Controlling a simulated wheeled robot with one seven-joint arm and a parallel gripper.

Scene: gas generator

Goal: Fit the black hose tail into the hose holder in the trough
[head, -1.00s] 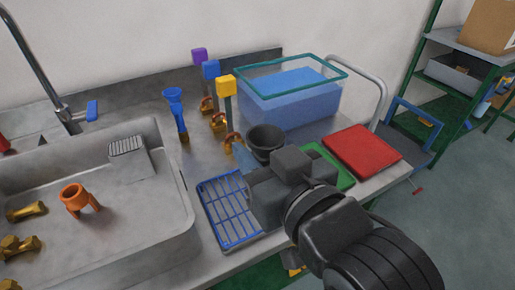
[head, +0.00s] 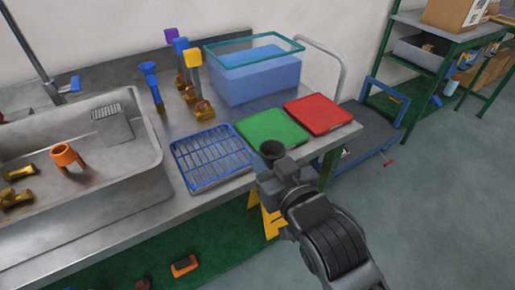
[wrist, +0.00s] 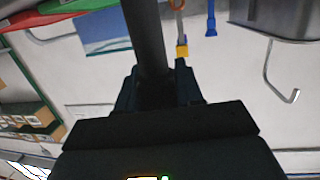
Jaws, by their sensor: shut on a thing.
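My gripper (head: 276,172) is shut on a black tube-like piece (head: 271,149), apparently the hose tail, with a flared, cup-like top in the head view. In the wrist view the black tube (wrist: 148,40) rises from between the fingers (wrist: 158,88); its far end is cut off. The gripper is near the counter's front edge, in front of the green board. An orange ring on legs (head: 67,158) stands upright in the grey trough (head: 150,180) at left; it may be the hose holder. The piece and the trough are well apart.
A blue wire rack (head: 212,157), green board (head: 271,138) and red board (head: 318,114) lie along the counter. Behind stand a clear water tank (head: 255,75) and several coloured-top posts (head: 192,58). Brass pieces (head: 18,172) lie in the trough. Floor at right is open.

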